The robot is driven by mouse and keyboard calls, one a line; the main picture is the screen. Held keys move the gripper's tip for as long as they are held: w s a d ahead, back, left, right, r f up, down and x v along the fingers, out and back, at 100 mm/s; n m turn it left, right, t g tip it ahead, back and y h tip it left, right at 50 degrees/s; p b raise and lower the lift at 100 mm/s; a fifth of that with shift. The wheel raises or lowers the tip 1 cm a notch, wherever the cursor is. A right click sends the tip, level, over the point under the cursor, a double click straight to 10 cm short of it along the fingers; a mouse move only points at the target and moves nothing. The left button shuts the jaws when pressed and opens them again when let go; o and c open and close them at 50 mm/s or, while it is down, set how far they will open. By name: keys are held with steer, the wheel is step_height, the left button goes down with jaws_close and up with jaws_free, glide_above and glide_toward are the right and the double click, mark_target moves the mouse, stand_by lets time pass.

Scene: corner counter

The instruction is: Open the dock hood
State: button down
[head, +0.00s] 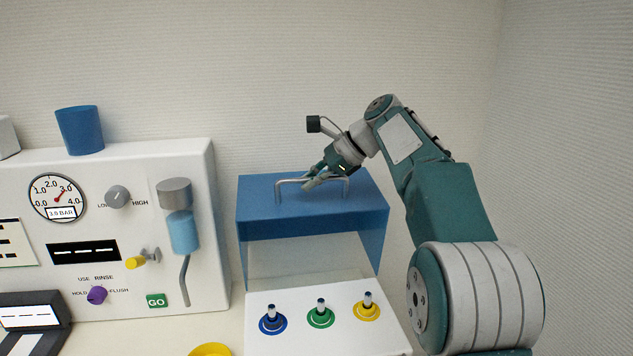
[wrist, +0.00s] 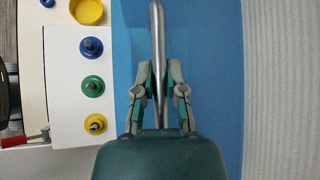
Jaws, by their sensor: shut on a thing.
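The dock hood (head: 310,215) is a blue box-like cover with a clear lower front, standing over the back of a white dock base (head: 265,347). A silver bar handle (head: 290,182) arches over its top. My gripper (head: 315,181) is at this handle, its fingers shut on the bar. In the wrist view the handle (wrist: 158,35) runs between the two fingertips of my gripper (wrist: 159,90), with the blue hood top (wrist: 210,90) beneath. In the head view the hood's lower front edge sits above the base, and the fingers cover part of the handle.
Three ringed pegs, blue (head: 272,320), green (head: 320,314) and yellow (head: 367,307), stand on the dock base. A white machine panel (head: 130,220) with gauge and knobs stands to the left. A blue cup (head: 79,130) is on top. Walls close in behind and right.

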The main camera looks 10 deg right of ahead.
steer(key=shift+w, duration=0.15)
steer(key=c, duration=0.7)
jaws_free()
steer(key=v, duration=1.2)
